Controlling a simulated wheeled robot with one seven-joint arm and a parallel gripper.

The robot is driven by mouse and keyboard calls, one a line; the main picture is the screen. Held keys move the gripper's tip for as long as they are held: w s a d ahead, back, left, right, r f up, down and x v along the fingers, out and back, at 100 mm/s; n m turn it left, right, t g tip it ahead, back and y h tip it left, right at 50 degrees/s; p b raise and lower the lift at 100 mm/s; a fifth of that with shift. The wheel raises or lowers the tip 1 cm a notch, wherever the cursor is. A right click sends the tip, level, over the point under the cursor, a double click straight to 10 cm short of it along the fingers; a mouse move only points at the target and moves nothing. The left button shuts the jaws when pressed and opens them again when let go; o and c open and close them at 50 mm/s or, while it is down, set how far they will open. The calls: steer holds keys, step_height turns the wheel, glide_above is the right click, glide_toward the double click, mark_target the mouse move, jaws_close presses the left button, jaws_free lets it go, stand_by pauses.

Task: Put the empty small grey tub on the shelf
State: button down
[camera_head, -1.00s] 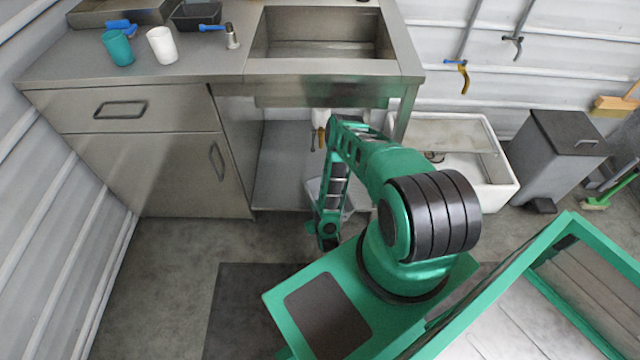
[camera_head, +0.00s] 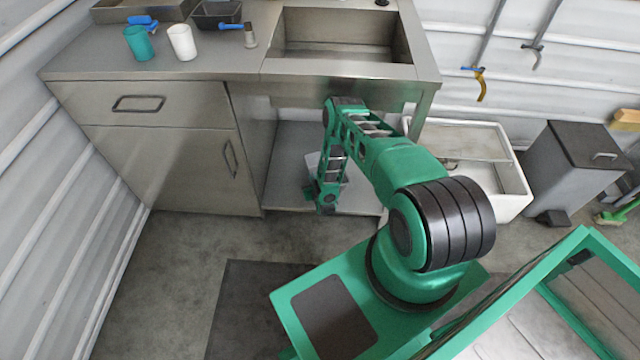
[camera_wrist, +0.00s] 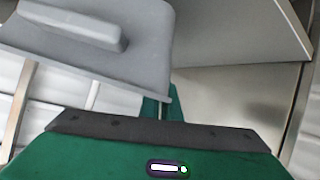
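The small grey tub (camera_head: 341,166) is partly hidden behind my arm, at the opening under the sink. It fills the upper left of the wrist view (camera_wrist: 135,50), close to the camera, with a raised bar on its near face. My gripper (camera_head: 327,207) is at the tub. A bit of green finger shows beside the tub's edge in the wrist view, and the tub has moved along with the gripper, so it appears shut on it. The shelf (camera_head: 285,185) is the grey board low under the sink; the tub is over its front part. The tub's inside is hidden.
The cabinet (camera_head: 165,165) bounds the shelf on the left; the sink (camera_head: 340,50) is above. A white basin (camera_head: 512,190) and grey bin (camera_head: 572,170) stand to the right. Cups (camera_head: 182,43) are on the counter. The shelf's left part is clear.

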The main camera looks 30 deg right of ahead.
steer(key=d+f, duration=0.1)
steer(key=d, duration=0.1)
steer(key=d+f, duration=0.1)
steer(key=shift+w+d+f, duration=0.1)
steer(key=shift+w+d, duration=0.1)
steer(key=shift+d, duration=0.15)
steer(key=shift+f, duration=2)
steer(key=c, duration=2)
jaws_free()
steer(key=shift+f, duration=0.1)
steer(key=shift+s, duration=0.15)
steer(key=v, duration=1.2)
